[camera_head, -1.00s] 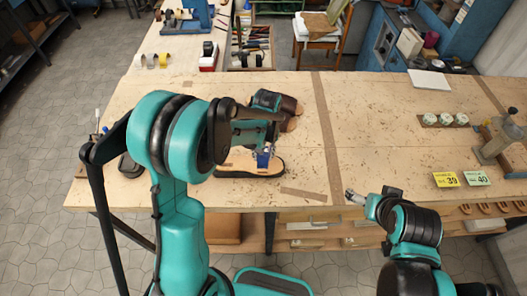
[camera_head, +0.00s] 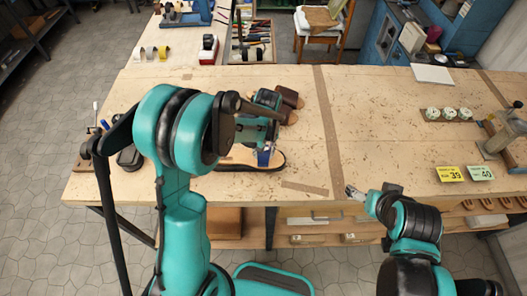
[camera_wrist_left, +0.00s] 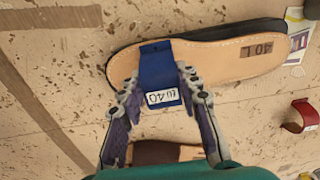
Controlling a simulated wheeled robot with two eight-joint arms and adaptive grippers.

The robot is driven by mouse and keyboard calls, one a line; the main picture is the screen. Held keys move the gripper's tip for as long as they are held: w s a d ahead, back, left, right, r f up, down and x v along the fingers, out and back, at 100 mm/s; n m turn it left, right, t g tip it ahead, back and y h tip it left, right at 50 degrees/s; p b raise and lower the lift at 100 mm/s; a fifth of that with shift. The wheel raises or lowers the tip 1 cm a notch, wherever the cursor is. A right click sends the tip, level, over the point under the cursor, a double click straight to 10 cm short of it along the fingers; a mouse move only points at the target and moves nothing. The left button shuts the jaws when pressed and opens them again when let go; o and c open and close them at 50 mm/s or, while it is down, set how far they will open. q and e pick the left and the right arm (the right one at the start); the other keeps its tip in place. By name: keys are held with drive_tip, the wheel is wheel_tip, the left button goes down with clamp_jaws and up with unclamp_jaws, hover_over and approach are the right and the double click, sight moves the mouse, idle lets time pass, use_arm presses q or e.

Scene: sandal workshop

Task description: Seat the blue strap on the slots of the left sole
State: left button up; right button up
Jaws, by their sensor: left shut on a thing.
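The left sole (camera_wrist_left: 232,56) is tan with a dark edge and the mark "40 L". It lies flat on the bench and also shows in the head view (camera_head: 276,164). The blue strap (camera_wrist_left: 156,68), with a white EU 40 label, lies across the sole's width near its left end in the wrist view. My left gripper (camera_wrist_left: 158,88) is shut on the strap, with a finger at each side. The strap also shows in the head view (camera_head: 264,158). Its ends and the slots are hidden, so I cannot tell whether they meet. My right gripper (camera_head: 352,191) hangs at the bench's front edge, away from the sole.
Brown footwear (camera_head: 289,101) lies behind the sole. A red strap (camera_wrist_left: 299,115) lies on the bench in the wrist view. Yellow and green size cards (camera_head: 448,174) lie at the right. The bench middle, right of the brown strip (camera_head: 327,130), is clear.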

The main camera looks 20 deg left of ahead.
use_arm(q)
drive_tip(key=shift+f, duration=0.3)
drive_tip(key=o, duration=0.9)
